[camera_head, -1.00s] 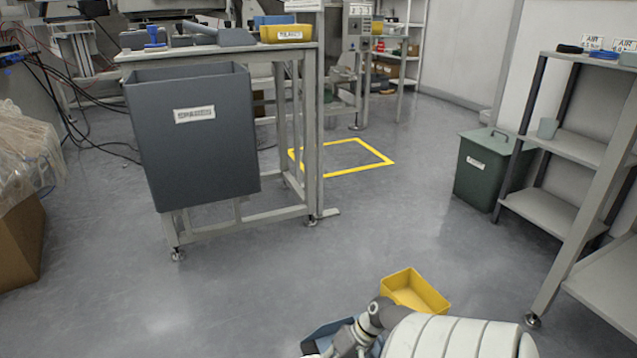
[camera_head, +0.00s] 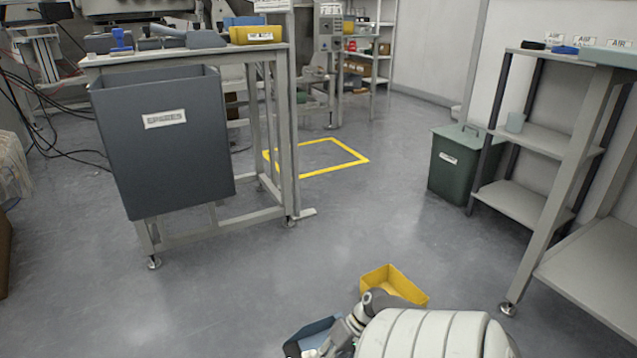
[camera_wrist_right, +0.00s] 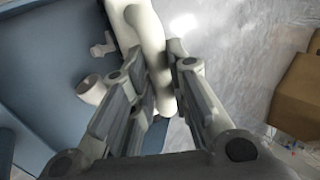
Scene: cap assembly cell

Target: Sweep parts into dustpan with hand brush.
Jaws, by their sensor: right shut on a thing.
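My right gripper (camera_wrist_right: 158,95) is shut on a pale, rounded tube-like thing (camera_wrist_right: 147,40) in the right wrist view. That thing lies over the edge of a blue tray-like container (camera_wrist_right: 45,60), and I cannot tell whether it is joined to it. Pale pipe-like parts (camera_wrist_right: 92,90) lie in the container. In the head view the blue container (camera_head: 306,335) shows partly beside my right wrist at bottom centre. A grey, dustpan-like thing with a handle (camera_head: 205,39) lies on the workbench. I cannot make out a hand brush. My left gripper is out of view.
A yellow container (camera_head: 393,284) stands just beyond my right arm. The workbench (camera_head: 185,59) carries a dark grey SPARES bin (camera_head: 165,150). A green lidded bin (camera_head: 462,165) and a shelf rack (camera_head: 520,200) stand at right. Floor (camera_head: 330,225) between is clear.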

